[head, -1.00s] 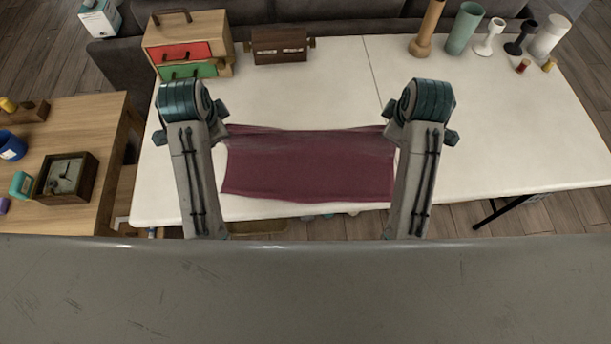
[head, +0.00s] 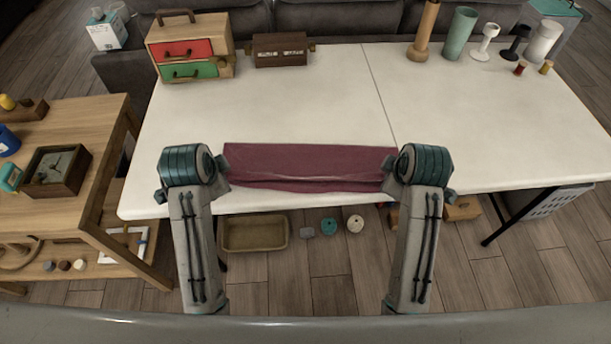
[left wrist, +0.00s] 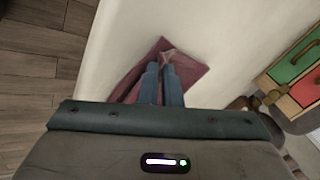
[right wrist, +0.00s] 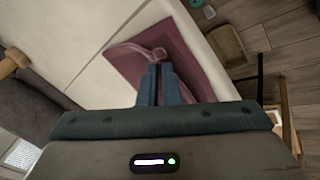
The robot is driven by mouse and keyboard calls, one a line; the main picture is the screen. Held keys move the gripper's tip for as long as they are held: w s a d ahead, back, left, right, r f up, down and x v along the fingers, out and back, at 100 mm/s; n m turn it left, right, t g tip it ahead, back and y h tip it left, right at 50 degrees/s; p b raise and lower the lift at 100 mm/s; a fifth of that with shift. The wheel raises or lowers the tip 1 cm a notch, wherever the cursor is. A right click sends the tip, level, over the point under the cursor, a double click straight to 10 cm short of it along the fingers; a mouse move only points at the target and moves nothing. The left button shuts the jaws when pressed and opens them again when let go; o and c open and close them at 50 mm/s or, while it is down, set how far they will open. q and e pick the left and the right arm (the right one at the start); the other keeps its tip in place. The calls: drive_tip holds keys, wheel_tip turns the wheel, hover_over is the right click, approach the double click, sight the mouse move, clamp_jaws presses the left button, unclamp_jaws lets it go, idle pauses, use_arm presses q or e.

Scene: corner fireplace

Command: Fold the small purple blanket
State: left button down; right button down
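The purple blanket (head: 310,162) lies near the front edge of the white table, as a wide, shallow band with a layered, uneven near edge. My left gripper (head: 222,165) is at its left end and my right gripper (head: 390,165) at its right end; the arms hide parts of both ends. In the left wrist view the closed fingers (left wrist: 163,68) pinch a bunched bit of the blanket (left wrist: 190,72). In the right wrist view the closed fingers (right wrist: 159,68) pinch a raised edge of the blanket (right wrist: 185,58), with more cloth spread flat beside it.
The white table (head: 300,100) is clear behind the blanket. A drawer box (head: 190,48) and a dark wooden box (head: 280,50) stand at the back left, several vases and holders at the back right. A wooden side table (head: 80,130) is left. A tray (head: 255,233) lies on the floor.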

use_arm(q)
drive_tip(key=shift+s+f, duration=0.15)
drive_tip(key=shift+f, duration=0.25)
use_arm(e)
drive_tip(key=shift+s+f, duration=0.15)
drive_tip(key=shift+f, duration=0.25)
use_arm(q)
drive_tip(key=c, duration=1.3)
unclamp_jaws()
use_arm(e)
drive_tip(key=c, duration=1.3)
unclamp_jaws()
